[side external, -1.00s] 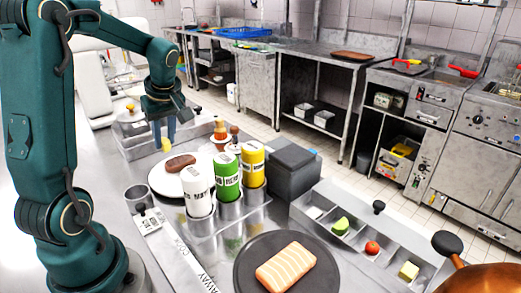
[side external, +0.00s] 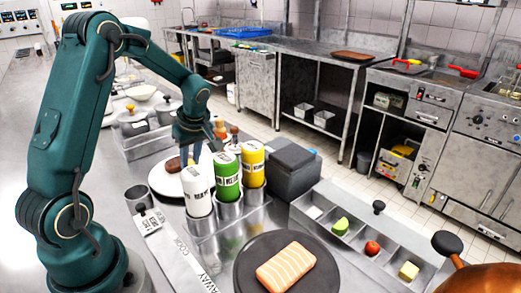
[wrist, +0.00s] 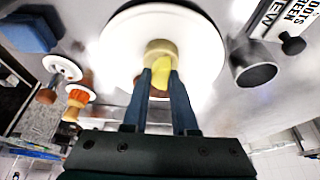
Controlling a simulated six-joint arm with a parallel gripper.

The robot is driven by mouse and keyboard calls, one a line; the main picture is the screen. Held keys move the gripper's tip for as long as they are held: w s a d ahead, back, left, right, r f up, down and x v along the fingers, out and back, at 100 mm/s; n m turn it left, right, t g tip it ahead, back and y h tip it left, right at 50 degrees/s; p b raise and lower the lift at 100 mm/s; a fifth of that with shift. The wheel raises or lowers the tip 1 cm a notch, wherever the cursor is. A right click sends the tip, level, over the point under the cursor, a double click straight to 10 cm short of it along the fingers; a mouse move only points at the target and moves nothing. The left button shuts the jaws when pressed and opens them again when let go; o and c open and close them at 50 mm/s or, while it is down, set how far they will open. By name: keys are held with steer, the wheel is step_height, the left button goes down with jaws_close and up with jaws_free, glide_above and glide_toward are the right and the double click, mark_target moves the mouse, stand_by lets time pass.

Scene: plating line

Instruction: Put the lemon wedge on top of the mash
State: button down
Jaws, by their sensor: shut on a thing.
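My gripper (wrist: 161,73) is shut on the yellow lemon wedge (wrist: 168,69), held between its two fingertips. In the wrist view the pale beige round mash (wrist: 160,46) is on the white plate (wrist: 116,50), and the wedge overlaps its near side; I cannot tell whether they touch. In the side view my gripper (side external: 190,156) points down over the plate (side external: 158,182), behind the bottles. The brown piece of meat (side external: 173,164) lies on the plate beside the fingers. The wedge and mash are hidden there.
White, green (side external: 227,178) and yellow (side external: 252,165) bottles stand in metal holders close in front of the plate. A metal cup (wrist: 253,70) is near the plate. A dark plate with salmon (side external: 285,268) and a divided garnish tray (side external: 357,240) are nearer the camera.

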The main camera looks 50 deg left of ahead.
steer(key=shift+f, duration=0.15)
steer(key=c, duration=0.7)
jaws_free()
steer(key=v, duration=1.2)
steer(key=s+d+m+t, duration=0.1)
steer(key=d+m, duration=0.2)
steer(key=s+d+r+m+t+h, duration=0.1)
steer(key=s+d+m, duration=0.1)
steer(key=d+m, duration=0.1)
steer(key=s+d+r+m+t+h, duration=0.1)
steer(key=s+d+m, duration=0.1)
steer(key=d+m, duration=0.1)
steer(key=shift+d+r, duration=0.2)
steer(key=shift+d, duration=0.4)
steer(key=s+d+f+m+t+h, duration=0.2)
steer(key=s+d+m, duration=0.4)
steer(key=m, duration=0.3)
steer(key=shift+d+f+t+h, duration=0.15)
steer(key=shift+d+t+h, duration=0.15)
steer(key=shift+d, duration=0.3)
